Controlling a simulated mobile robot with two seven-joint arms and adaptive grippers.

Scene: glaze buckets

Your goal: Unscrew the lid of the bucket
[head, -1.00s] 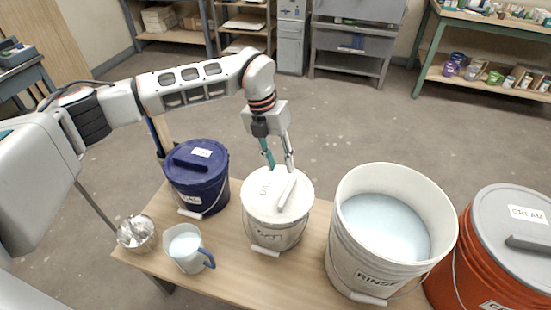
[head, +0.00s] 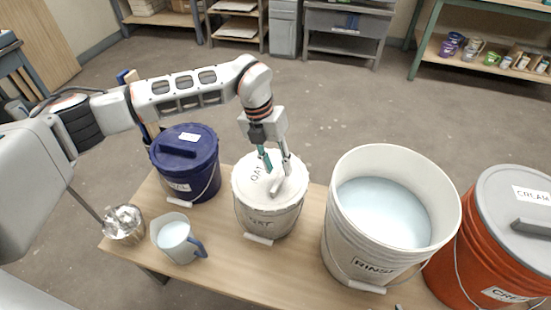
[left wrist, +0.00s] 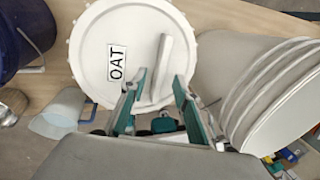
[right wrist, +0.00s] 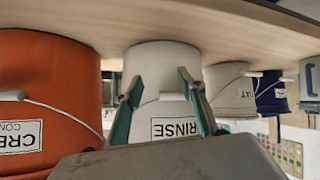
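The white OAT bucket (head: 268,220) stands upright on the wooden table with its white lid (head: 248,185) on. The lid has a raised bar handle (head: 276,184), also in the left wrist view (left wrist: 162,62), beside the OAT label (left wrist: 117,62). My left gripper (head: 277,170) points down over the lid, open. In the left wrist view its fingertips (left wrist: 159,78) are either side of the handle's near end; I cannot tell whether they touch it. My right gripper (right wrist: 158,76) is open and empty, facing the RINSE bucket (right wrist: 160,62). The head view does not show it clearly.
A lidded dark blue bucket (head: 200,182), a pitcher (head: 172,238) and a metal container (head: 125,226) stand left of the OAT bucket. An open RINSE bucket (head: 345,245) of pale liquid and an orange bucket (head: 460,265) with a grey lid stand right.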

